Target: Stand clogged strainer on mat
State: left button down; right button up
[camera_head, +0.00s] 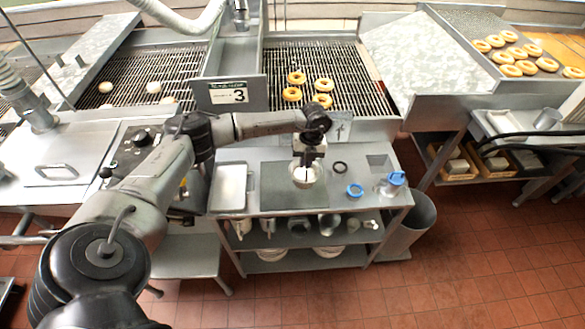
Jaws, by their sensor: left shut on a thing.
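My left gripper (307,167) points down over the steel work table and is shut on a small round pale bowl-shaped thing, which I take to be the clogged strainer (303,182). The strainer is over the dark grey mat (280,201), near the mat's back right part. I cannot tell whether it touches the mat or hangs just above it. The fingertips are small and partly hidden by the wrist and the strainer. My right gripper is not in view.
A steel tray (229,187) lies left of the mat. A dark ring (340,168), a blue ring-shaped thing (355,191) and a blue-topped container (395,180) stand to the right. A bin (409,228) stands beside the table. Fryers with doughnuts (296,78) are behind.

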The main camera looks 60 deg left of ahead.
aim_at(293, 166)
pick_arm(q)
jog(key=shift+s+a+f+b, duration=0.1)
jog(key=shift+s+a+f, duration=0.1)
jog(key=shift+a+f, duration=0.95)
jog(key=shift+s+a+f+b, duration=0.1)
jog(key=shift+s+a+f, duration=0.1)
jog(key=shift+a+f, duration=0.9)
jog(key=shift+s+a+f+b, duration=0.15)
jog(key=shift+a+f, duration=0.55)
jog(key=shift+f, duration=0.85)
jog(key=shift+f, duration=0.2)
jog(key=c, duration=1.2)
grip_release()
jog(key=shift+c, duration=0.2)
